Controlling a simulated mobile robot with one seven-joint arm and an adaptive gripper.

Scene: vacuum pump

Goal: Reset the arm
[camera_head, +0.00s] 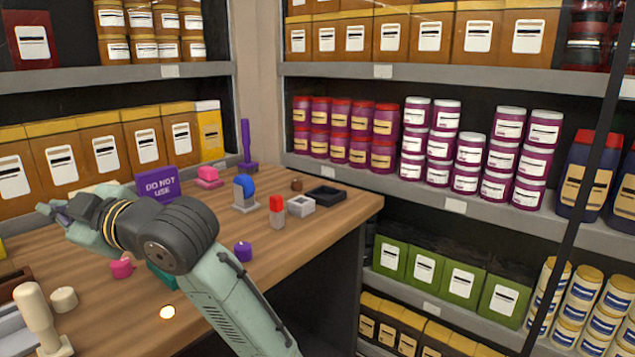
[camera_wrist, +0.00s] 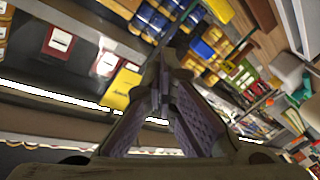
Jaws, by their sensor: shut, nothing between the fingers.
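My arm reaches in from the bottom of the head view and bends over the wooden table (camera_head: 315,232). My gripper (camera_head: 45,208) is at the far left of that view, above the table and pointing left. In the wrist view my gripper (camera_wrist: 163,85) has its fingers together with nothing between them. The wrist camera looks past the fingers at tilted shelves with boxes and containers. The arm hides part of the table and some things behind it.
On the table stand a purple "DO NOT USE" sign (camera_head: 159,185), a blue-topped part (camera_head: 244,190), a red-and-grey part (camera_head: 277,211), a dark tray (camera_head: 327,195) and a purple piece (camera_head: 243,251). A cream peg (camera_head: 34,307) stands front left. Stocked shelves (camera_head: 465,203) line the back and right.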

